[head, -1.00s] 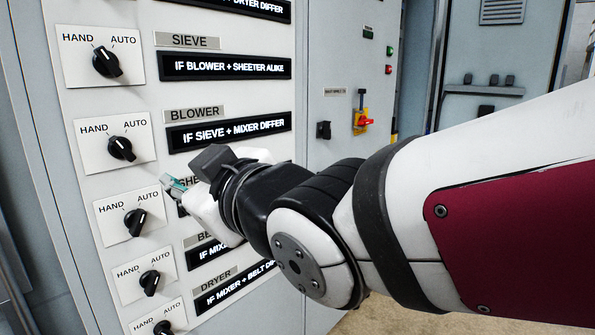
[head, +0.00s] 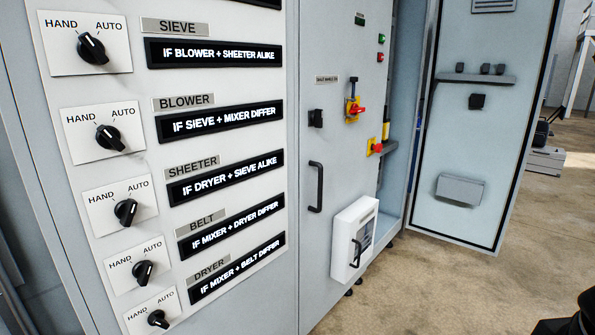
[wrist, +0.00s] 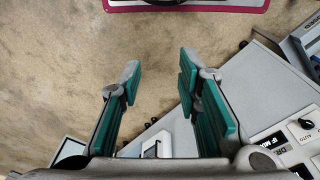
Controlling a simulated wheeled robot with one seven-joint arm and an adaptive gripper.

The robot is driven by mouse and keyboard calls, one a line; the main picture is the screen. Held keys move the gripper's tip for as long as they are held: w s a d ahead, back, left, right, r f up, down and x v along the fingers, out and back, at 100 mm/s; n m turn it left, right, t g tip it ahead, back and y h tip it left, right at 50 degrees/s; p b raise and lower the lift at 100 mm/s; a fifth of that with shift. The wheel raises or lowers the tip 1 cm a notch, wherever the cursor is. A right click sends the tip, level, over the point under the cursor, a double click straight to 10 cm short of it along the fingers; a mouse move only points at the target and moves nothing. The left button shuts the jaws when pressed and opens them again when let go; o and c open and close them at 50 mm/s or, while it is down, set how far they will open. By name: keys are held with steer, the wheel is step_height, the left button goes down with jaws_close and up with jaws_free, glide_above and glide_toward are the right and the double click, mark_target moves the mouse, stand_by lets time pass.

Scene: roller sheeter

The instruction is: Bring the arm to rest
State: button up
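My gripper (wrist: 160,76) shows in the wrist view with its two green-padded fingers wide apart and nothing between them. It hangs over bare floor, apart from the panel. In the head view the gripper is out of sight; only a dark piece, perhaps of my arm, shows in the bottom right corner. The panel carries HAND/AUTO knobs: the sieve knob (head: 91,47) and blower knob (head: 109,138) appear turned toward HAND. The sheeter knob (head: 126,212) and belt knob (head: 143,272) appear turned toward AUTO. The dryer knob (head: 157,318) appears turned toward HAND.
A grey cabinet door (head: 340,140) has a black handle (head: 316,187) and a red-and-yellow switch (head: 354,110). A white box (head: 345,245) juts out low on it. An open cabinet door (head: 475,150) stands at the right. The floor (head: 450,290) in front is clear.

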step_height(320, 180, up, 21)
steer(key=t+p, duration=0.3)
steer(key=p, duration=1.6)
steer(key=shift+a+f, duration=0.15)
steer(key=shift+a, duration=0.05)
